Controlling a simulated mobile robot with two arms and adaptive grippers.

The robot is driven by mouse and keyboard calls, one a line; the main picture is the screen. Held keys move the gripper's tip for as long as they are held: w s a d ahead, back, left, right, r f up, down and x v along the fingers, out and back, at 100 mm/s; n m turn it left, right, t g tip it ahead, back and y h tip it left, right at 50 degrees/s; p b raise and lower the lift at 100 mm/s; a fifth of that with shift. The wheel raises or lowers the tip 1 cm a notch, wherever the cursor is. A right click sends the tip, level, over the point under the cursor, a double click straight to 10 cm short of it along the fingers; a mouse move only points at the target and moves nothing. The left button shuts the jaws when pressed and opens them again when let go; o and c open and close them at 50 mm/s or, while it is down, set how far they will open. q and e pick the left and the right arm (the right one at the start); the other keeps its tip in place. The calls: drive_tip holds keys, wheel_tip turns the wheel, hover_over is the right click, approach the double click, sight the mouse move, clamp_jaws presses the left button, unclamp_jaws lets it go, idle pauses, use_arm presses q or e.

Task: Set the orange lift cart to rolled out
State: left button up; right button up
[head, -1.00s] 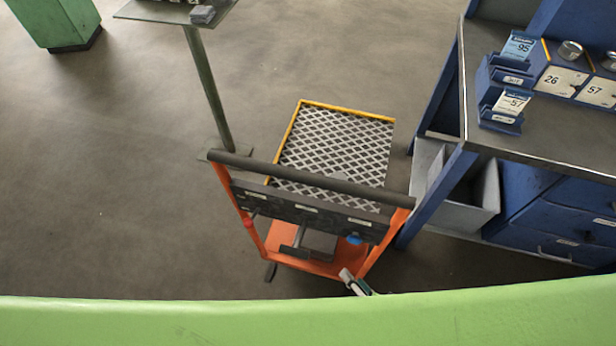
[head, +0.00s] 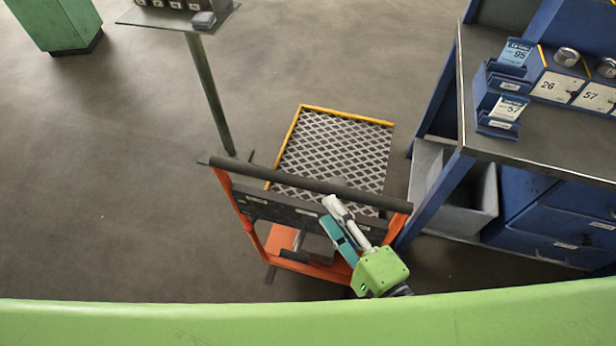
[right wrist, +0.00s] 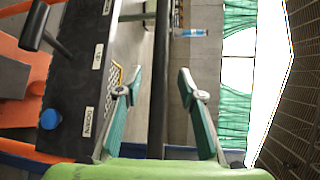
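The orange lift cart (head: 226,187) stands on the floor, with a dark handle bar (head: 290,178) across its near top and a mesh platform (head: 335,150) with a yellow edge beyond. My right gripper (head: 332,212) is over the cart's dark labelled panel, just near of the handle bar and right of its middle. In the right wrist view, the open fingers (right wrist: 160,80) stand on either side of the handle bar (right wrist: 160,110), with gaps and no visible grip. The panel, with a blue button (right wrist: 50,119), is at left there. My left gripper is not in view.
A blue workbench (head: 540,140) with drawers and a grey bin (head: 465,208) stands close on the cart's right. A green post (head: 207,95) with a small shelf stands beyond the cart's left side. Open floor (head: 110,180) lies to the left.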

sight(313, 190)
drive_tip(key=p+x, duration=0.3)
drive_tip(key=x, duration=0.5)
drive_tip(key=shift+w+a, duration=0.15)
drive_tip(key=shift+w, duration=0.25)
drive_tip(key=shift+w+a+f, duration=0.15)
drive_tip(key=shift+w+a, duration=0.15)
drive_tip(key=shift+w, duration=0.2)
